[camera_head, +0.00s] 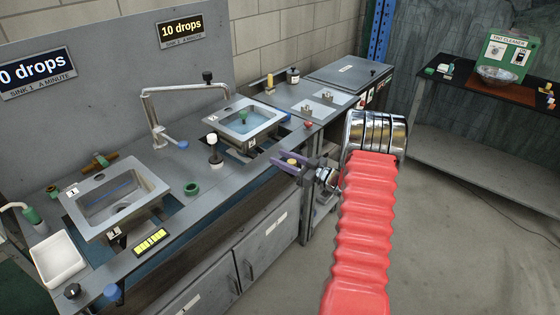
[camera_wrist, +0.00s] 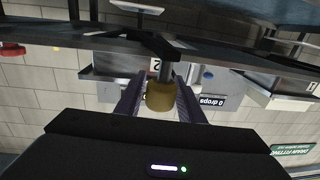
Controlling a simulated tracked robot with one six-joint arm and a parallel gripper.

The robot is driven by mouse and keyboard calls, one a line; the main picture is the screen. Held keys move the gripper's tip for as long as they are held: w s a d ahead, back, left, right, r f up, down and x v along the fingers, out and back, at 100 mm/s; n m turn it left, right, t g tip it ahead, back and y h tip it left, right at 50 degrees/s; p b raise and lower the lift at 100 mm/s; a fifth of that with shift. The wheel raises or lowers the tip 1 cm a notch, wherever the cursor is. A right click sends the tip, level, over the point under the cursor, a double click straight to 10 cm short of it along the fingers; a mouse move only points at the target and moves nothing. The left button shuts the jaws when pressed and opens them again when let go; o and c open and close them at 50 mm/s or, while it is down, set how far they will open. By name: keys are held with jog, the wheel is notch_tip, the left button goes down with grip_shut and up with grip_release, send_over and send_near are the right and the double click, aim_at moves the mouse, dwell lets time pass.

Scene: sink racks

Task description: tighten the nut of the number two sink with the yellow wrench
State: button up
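My gripper (camera_head: 290,163) is in front of the counter edge, below and right of the number two sink (camera_head: 268,128). In the wrist view, my purple fingers (camera_wrist: 160,98) are shut on the yellow handle of the wrench (camera_wrist: 160,99). A grey shaft and a dark angled head extend from the handle, away from my palm. The sink's number plate (camera_wrist: 155,65) shows upside down behind the wrench. The number two sink holds blue water with a small green piece in it. I cannot make out its nut, or whether the wrench head touches it.
The number one sink (camera_head: 152,184) and a white tray (camera_head: 59,260) are to the left. A tap (camera_head: 155,112) stands between the sinks. Closed cabinet doors (camera_head: 262,245) are below the counter. A dark table (camera_head: 440,92) stands at the right, with open floor before it.

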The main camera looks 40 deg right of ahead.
jog(key=shift+o, duration=0.9)
jog(key=v, duration=1.3)
jog(key=shift+s, duration=0.4)
jog(key=shift+d+f, duration=0.15)
